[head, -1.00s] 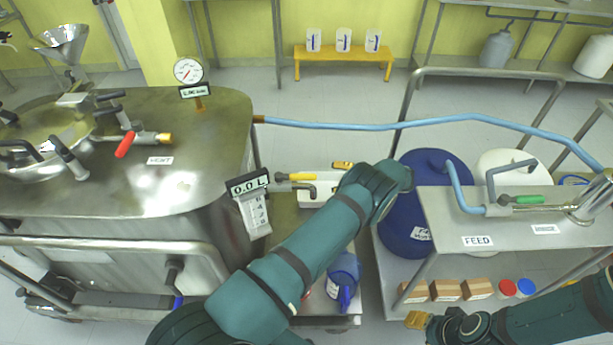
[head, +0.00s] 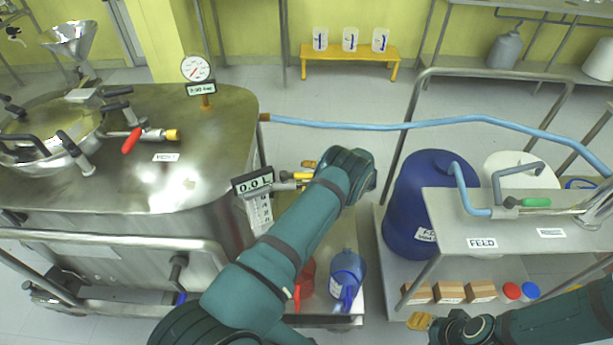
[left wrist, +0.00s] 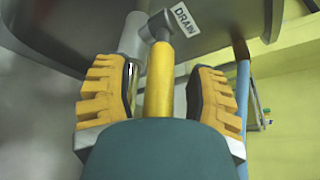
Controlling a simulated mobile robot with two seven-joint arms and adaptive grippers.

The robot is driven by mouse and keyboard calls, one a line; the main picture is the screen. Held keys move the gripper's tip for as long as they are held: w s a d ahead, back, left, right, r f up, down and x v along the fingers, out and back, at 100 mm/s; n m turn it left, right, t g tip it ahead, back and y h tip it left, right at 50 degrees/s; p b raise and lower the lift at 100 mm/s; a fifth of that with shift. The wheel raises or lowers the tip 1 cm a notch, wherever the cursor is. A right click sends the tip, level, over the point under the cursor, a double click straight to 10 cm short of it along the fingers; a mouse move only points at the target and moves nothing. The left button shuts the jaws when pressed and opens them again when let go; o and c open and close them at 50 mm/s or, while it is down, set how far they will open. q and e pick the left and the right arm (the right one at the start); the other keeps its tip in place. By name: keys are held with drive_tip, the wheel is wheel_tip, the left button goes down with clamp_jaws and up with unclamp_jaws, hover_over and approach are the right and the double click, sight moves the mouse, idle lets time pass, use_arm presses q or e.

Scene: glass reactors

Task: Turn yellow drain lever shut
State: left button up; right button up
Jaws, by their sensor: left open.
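The yellow drain lever (left wrist: 159,78) shows in the left wrist view below a grey metal joint, under the DRAIN label (left wrist: 186,18). My left gripper (left wrist: 160,95) is open, its two orange-yellow fingers on either side of the lever, with visible gaps. In the head view the lever (head: 292,176) sticks out to the right of the tank, by the 0.0 L display, and its right end is hidden by my left wrist. One finger of my left gripper (head: 309,164) shows just above it. My right gripper (head: 419,321) is low at the right; its opening is unclear.
The steel tank (head: 205,120) stands at the left with the 0.0 L display (head: 253,181) on its side. A blue jug (head: 347,272) and a red object stand below my left arm. A blue drum (head: 421,200) and the FEED bench (head: 470,215) are at the right.

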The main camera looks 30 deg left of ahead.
use_arm(q)
clamp_jaws()
use_arm(e)
drive_tip(key=shift+r, duration=0.1)
